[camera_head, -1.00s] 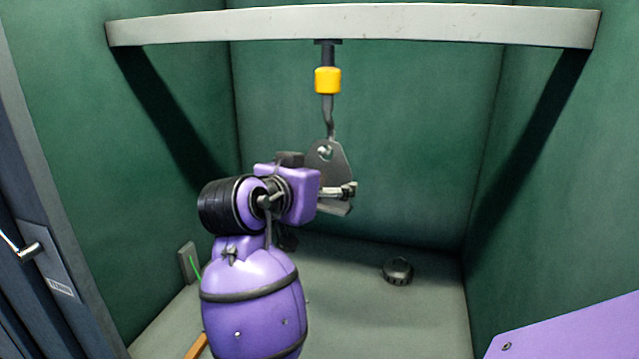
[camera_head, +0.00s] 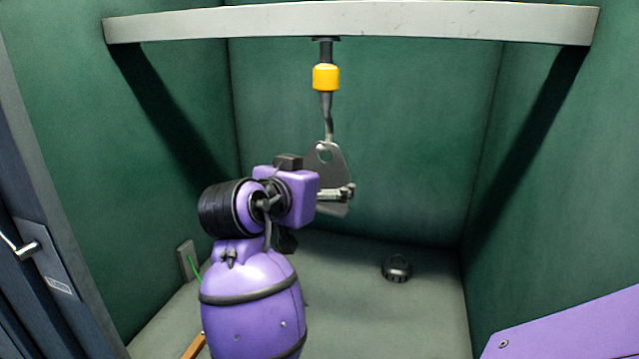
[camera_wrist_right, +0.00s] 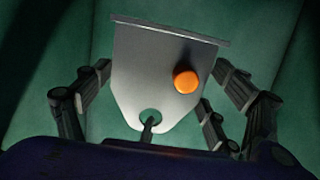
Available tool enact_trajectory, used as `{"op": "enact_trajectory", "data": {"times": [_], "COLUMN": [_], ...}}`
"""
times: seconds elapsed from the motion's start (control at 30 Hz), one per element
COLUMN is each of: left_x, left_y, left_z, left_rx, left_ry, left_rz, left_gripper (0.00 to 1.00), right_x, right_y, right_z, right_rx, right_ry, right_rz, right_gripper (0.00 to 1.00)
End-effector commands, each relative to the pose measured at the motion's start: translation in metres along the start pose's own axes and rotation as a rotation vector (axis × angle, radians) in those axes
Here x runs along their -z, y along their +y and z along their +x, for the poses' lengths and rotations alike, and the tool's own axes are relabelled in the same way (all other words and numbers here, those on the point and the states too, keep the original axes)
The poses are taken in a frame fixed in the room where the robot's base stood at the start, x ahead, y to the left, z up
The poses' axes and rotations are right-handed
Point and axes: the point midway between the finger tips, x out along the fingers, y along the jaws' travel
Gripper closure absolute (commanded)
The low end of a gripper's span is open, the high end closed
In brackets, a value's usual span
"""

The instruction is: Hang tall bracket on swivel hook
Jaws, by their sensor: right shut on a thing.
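The tall bracket (camera_head: 327,166) is a grey metal plate with a rounded, holed top and a bent lower flange. My right gripper (camera_head: 336,193) is shut on it and holds it upright below the beam. The swivel hook (camera_head: 327,112) hangs down with a yellow collar, its lower end at the bracket's hole. In the right wrist view the bracket (camera_wrist_right: 158,72) lies between my fingers, with an orange dot on its face. There the hook (camera_wrist_right: 148,131) meets the hole; whether it passes through I cannot tell. My left gripper is not in view.
A pale beam (camera_head: 350,22) spans the top of the green-walled bay and carries the hook. A small dark round knob-like object (camera_head: 397,268) lies on the grey floor. A dark door with a handle (camera_head: 22,247) stands at left. The space right of the bracket is clear.

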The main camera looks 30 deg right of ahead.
Motion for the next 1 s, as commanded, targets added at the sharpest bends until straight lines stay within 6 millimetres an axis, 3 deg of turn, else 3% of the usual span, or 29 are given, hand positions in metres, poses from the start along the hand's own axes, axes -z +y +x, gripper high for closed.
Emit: {"op": "enact_trajectory", "data": {"times": [0.27,0.3,0.4,0.77,1.0], "left_x": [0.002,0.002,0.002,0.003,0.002], "left_y": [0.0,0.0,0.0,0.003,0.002], "left_z": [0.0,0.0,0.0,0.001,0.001], "left_rx": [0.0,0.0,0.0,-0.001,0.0], "left_ry": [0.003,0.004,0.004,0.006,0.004], "left_rz": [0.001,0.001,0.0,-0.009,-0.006], "left_gripper": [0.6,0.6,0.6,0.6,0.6], "right_x": [0.003,0.003,0.003,-0.001,0.0], "right_y": [0.0,0.0,0.0,0.0,-0.001], "right_z": [-0.001,-0.001,-0.001,0.0,-0.029], "right_rx": [0.002,0.002,0.002,0.0,0.005], "right_ry": [0.007,0.007,0.006,-0.004,-0.002], "right_rz": [0.003,0.003,0.003,-0.002,0.001], "right_gripper": [0.77,0.12,0.0,0.0,0.0]}}
